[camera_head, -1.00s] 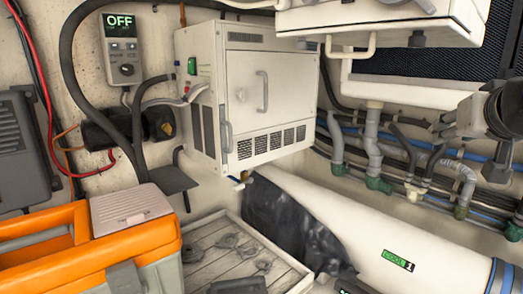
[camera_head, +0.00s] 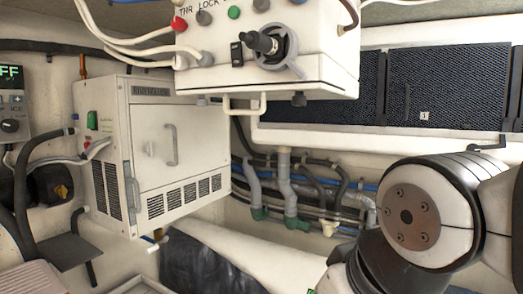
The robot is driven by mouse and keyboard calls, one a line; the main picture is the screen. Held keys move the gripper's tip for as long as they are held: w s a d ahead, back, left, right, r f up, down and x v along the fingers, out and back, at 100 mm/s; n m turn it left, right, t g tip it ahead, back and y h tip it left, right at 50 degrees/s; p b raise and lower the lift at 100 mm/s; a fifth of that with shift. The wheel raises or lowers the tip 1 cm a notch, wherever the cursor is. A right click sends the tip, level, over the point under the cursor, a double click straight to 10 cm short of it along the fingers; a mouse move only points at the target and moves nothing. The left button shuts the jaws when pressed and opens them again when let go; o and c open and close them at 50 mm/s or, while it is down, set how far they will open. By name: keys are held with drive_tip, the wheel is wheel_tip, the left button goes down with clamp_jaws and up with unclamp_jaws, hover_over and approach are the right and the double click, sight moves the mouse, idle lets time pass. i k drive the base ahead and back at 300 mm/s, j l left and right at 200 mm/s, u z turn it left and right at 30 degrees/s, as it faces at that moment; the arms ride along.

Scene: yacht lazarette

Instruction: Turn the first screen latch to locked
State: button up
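A dark mesh screen panel (camera_head: 440,85) is set in the wall at the upper right, in a pale frame. A small white tag with a "1" (camera_head: 424,115) sits on its lower part. A dark grey bent handle (camera_head: 487,146) shows on the pale strip below the screen's right part; I cannot tell if it is the latch or how it is set. My arm's white and dark joints fill the lower right, below the screen and apart from it in the picture. My gripper's fingertips cannot be seen.
A white control box (camera_head: 262,50) with a black rotary switch hangs left of the screen. A white cabinet (camera_head: 150,150) stands at the left. Hoses and pipes (camera_head: 285,185) run below the screen. A white cylinder (camera_head: 215,245) lies low in the middle.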

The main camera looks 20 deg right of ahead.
sight(486, 145)
drive_tip(key=z, duration=1.4)
drive_tip(key=l+u, duration=0.15)
drive_tip(key=u, duration=0.3)
drive_tip(key=l+u, duration=0.1)
drive_tip(key=u, duration=0.35)
drive_tip(key=k+l+u, duration=0.1)
drive_tip(key=u, duration=0.4)
drive_tip(key=k+l, duration=0.2)
drive_tip(key=l, duration=0.15)
